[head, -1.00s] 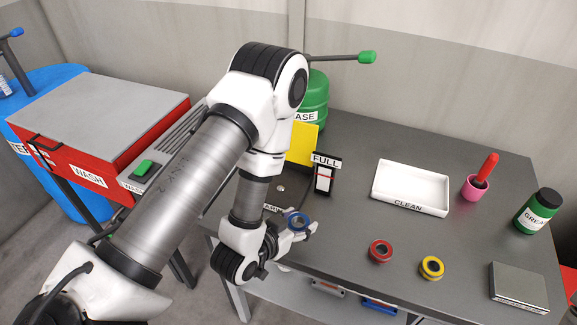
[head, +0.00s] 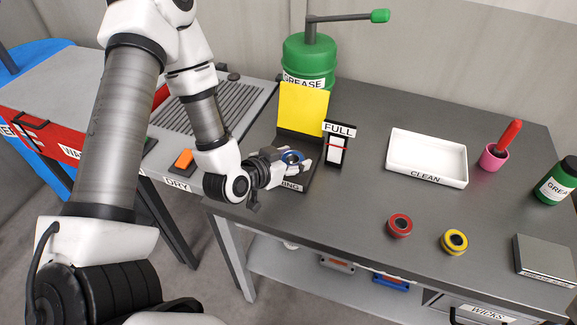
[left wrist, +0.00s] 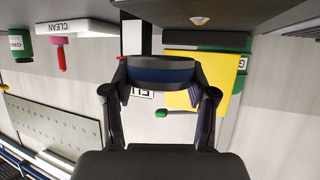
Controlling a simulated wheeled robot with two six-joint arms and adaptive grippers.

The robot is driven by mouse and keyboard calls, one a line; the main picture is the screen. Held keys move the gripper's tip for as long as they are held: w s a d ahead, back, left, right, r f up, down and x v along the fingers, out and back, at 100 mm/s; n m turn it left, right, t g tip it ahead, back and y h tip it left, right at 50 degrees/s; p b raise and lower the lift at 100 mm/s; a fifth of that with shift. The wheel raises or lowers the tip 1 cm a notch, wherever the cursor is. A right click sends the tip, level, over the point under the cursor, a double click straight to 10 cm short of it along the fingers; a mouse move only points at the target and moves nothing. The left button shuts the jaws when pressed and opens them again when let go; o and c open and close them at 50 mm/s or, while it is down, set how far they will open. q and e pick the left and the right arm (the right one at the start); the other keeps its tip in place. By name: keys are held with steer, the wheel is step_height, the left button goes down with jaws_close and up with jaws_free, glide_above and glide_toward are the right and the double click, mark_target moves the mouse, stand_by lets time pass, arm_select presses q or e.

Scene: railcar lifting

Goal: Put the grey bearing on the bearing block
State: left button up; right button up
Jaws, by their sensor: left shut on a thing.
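My left gripper (head: 297,165) is shut on a ring-shaped bearing (head: 291,156) with a blue band and a dark grey rim; in the left wrist view the bearing (left wrist: 160,73) sits level between the two fingertips (left wrist: 160,88). The gripper is in front of a dark stand (head: 303,140) with a yellow back plate (head: 303,108) and a front label ending in "ING". This stand looks like the bearing block. The gripper hides part of it, and I cannot tell whether the bearing touches it. My right gripper is not in view.
A "FULL" gauge (head: 336,150) stands close right of the stand. A green grease drum (head: 309,60) is behind. Red (head: 400,226) and yellow (head: 454,242) bearings, a white "CLEAN" tray (head: 428,150), a pink cup (head: 493,158) and a grey box (head: 546,258) lie to the right.

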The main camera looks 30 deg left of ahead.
mark_target(288, 153)
arm_select(q)
steer(key=shift+w+a+r+p, duration=0.35)
steer(key=shift+w+a+p, duration=0.4)
steer(key=shift+p, duration=0.35)
steer(key=w+a, duration=0.1)
steer(key=w+a+f+p, duration=0.1)
steer(key=shift+w+a, duration=0.3)
step_height(288, 153, down, 3)
steer(key=shift+s+d+f, duration=0.1)
steer(key=shift+d, duration=0.05)
steer(key=shift+f, duration=0.3)
steer(key=o, duration=1.3)
steer(key=shift+o, duration=1.1)
